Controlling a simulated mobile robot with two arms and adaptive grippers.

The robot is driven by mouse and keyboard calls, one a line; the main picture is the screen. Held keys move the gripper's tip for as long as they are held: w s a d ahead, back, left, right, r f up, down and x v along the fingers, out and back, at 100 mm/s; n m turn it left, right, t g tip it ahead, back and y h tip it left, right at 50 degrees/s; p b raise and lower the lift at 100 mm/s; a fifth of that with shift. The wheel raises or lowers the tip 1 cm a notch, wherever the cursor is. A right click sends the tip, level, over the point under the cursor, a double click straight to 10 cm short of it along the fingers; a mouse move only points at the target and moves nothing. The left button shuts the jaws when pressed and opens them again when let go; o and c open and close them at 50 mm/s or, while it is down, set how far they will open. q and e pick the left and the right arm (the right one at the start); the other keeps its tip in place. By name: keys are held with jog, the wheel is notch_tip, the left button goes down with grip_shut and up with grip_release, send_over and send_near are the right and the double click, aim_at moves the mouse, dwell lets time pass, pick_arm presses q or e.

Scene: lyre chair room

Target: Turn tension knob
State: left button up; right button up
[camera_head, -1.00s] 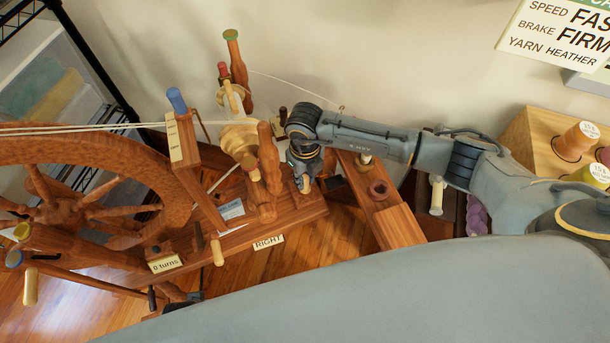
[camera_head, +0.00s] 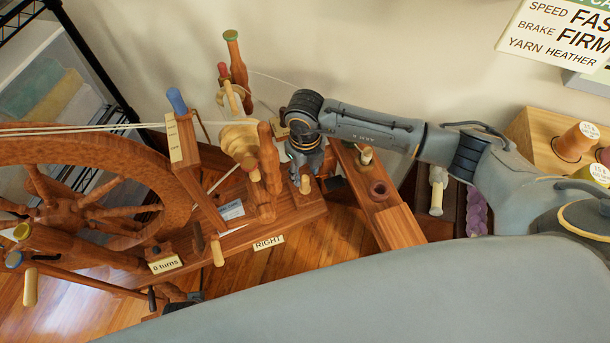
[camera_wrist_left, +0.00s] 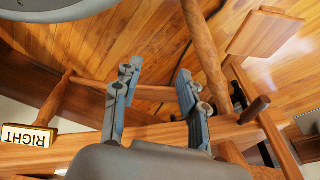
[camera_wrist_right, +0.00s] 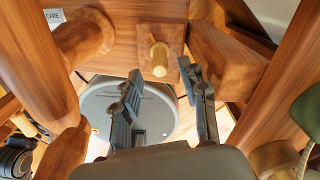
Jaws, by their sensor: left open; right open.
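A spinning wheel stands at left in the head view, its wooden base (camera_head: 235,240) tagged "RIGHT" and "0 turns". No knob is labelled as the tension knob. A short pale peg (camera_head: 306,185) rises near the base's right end, just below my right gripper (camera_head: 308,168). In the right wrist view, a pale-tipped peg (camera_wrist_right: 159,58) on a wooden block lies in line with the gap between the open fingers (camera_wrist_right: 160,82), without visible grip. My left gripper (camera_wrist_left: 155,82) is open and empty near a wooden bar, and is not seen in the head view.
A blue-topped post (camera_head: 177,100) and a green-topped post (camera_head: 232,36) stand on the wheel. Yarn runs across the wheel to the wall side. A wooden plank (camera_head: 385,205) with a hole is to the right. A spool rack (camera_head: 540,125) stands further right.

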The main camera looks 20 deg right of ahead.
aim_at(305, 177)
notch_tip(305, 177, up, 9)
jog(key=shift+f, duration=0.15)
jog(key=shift+f, duration=0.1)
dwell(0.5)
